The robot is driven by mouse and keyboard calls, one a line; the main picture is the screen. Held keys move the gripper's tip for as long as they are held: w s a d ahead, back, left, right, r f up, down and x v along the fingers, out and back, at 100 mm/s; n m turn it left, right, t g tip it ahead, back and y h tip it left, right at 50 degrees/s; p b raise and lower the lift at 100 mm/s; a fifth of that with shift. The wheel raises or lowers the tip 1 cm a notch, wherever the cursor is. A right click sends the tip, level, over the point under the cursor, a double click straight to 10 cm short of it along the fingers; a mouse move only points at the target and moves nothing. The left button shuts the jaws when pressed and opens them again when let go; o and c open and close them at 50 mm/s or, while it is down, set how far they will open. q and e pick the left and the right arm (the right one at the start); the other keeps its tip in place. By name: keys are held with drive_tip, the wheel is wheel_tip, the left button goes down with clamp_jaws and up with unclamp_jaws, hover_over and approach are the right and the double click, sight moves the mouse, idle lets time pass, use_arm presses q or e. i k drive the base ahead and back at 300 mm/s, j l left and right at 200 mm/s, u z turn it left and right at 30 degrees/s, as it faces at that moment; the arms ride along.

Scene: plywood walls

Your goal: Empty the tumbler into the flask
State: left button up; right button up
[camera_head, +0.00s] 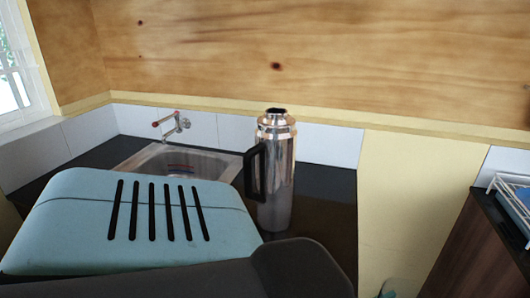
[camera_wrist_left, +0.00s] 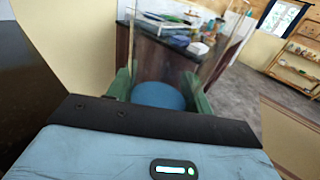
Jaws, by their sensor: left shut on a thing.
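The flask (camera_head: 275,180) is a tall shiny steel vessel with a black handle on its left side and a dark top. It stands upright on the dark counter, just beyond my left arm. In the left wrist view, my left gripper (camera_wrist_left: 158,82) has green fingers shut on the tumbler (camera_wrist_left: 158,97). The tumbler looks clear-walled with a blue round part between the fingers; I cannot tell whether the blue is its contents. In the head view my own pale blue and black arm hides most of the gripper, and the tumbler cannot be made out. My right gripper is not in view.
A steel sink (camera_head: 185,160) with a tap (camera_head: 172,124) is set into the counter (camera_head: 318,205), left of the flask. The plywood wall stands close behind. Another counter with a white rack (camera_head: 516,200) is at the right, past a gap.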

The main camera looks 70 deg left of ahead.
sight(274, 149)
drive_tip(key=k+j, duration=0.25)
drive_tip(key=k, duration=0.15)
drive_tip(key=k+j, duration=0.2)
drive_tip(key=k, duration=0.2)
